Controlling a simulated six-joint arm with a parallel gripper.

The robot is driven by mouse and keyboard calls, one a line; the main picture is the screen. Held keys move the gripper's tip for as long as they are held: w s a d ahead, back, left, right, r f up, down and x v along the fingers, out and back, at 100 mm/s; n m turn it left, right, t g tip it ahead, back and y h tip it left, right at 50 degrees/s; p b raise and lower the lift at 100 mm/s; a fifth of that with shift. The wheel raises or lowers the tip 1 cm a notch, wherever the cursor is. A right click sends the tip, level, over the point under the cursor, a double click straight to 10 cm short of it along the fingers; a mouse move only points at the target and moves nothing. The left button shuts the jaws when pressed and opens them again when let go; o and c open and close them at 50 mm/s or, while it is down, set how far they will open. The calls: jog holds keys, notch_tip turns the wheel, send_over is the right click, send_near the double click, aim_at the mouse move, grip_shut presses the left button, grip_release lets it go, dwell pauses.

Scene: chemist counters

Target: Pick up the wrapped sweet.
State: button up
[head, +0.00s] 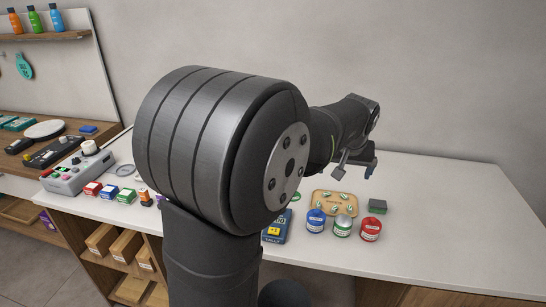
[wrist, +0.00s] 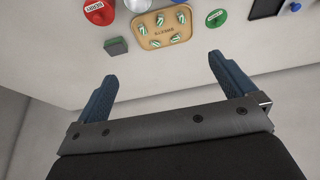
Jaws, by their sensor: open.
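Several small wrapped sweets with green and white stripes lie on a tan wooden tray (wrist: 167,43) in the wrist view. One wrapped sweet (wrist: 160,19) is near the tray's upper middle. The tray also shows in the head view (head: 318,208), partly behind tins, with sweets on it. My gripper (wrist: 163,68) is open and empty, its two blue fingers wide apart. The fingers point toward the tray, and the tray appears beyond their tips. In the head view my gripper (head: 355,168) is above the counter, behind the tray, and small.
A blue device (head: 277,228) stands left. The counter's right side is clear.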

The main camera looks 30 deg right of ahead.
jog(key=shift+c, duration=0.2)
jog(key=c, duration=1.2)
jog(key=m, duration=0.2)
send_near(334, 208)
jog(key=f, duration=0.2)
jog(key=shift+w+a+f+g+h, duration=0.1)
jog(key=shift+w+f+g+h, duration=0.2)
jog(key=shift+h, duration=0.1)
jog(key=shift+c, duration=0.2)
jog(key=shift+w+d+x, duration=0.1)
jog(key=shift+w+x, duration=0.05)
jog(key=shift+x, duration=1.3)
jog(key=shift+w+d+x, duration=0.15)
jog(key=shift+x, duration=1.25)
